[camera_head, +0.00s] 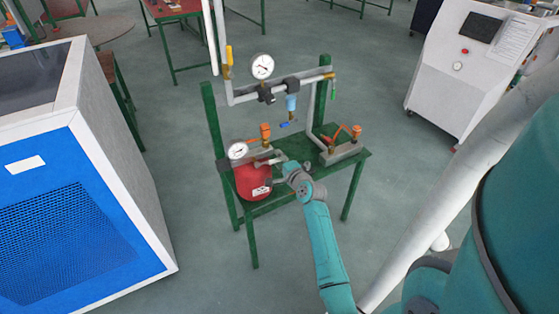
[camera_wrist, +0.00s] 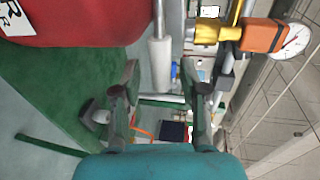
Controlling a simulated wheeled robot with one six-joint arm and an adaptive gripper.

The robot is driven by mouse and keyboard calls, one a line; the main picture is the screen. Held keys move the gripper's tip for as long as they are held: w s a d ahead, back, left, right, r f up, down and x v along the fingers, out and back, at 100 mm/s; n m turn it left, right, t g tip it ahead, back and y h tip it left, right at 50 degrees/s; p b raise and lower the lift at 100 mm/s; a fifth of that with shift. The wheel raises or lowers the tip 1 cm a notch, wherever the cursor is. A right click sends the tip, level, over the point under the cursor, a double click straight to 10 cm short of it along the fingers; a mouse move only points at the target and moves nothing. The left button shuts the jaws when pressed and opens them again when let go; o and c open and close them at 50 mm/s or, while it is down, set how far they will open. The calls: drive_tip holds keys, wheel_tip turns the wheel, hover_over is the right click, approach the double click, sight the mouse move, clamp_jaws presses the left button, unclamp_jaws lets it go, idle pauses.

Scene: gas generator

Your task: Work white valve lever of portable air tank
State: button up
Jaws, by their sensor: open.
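The portable air tank (camera_head: 254,182) is red and sits on the left of a green bench. It also fills the upper left of the wrist view (camera_wrist: 70,20). A brass fitting (camera_wrist: 213,32) with an orange block (camera_wrist: 265,35) and a round gauge (camera_wrist: 293,40) shows beside it. The white valve lever (camera_wrist: 160,52) appears as a white cylinder on a thin grey rod. My gripper (camera_wrist: 166,85) is open, and the lever's end lines up with the gap between its fingers. I cannot tell whether they touch. In the head view my gripper (camera_head: 279,163) is beside the tank's top.
The green bench (camera_head: 345,175) carries a pipe frame with a gauge (camera_head: 262,66) and a blue-bodied fitting (camera_head: 291,102) behind my gripper. An orange-handled valve (camera_head: 355,131) stands on the right. A large blue-and-white cabinet (camera_head: 75,190) stands left; open floor lies between.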

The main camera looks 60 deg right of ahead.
drive_tip(key=v, duration=1.2)
idle(0.3)
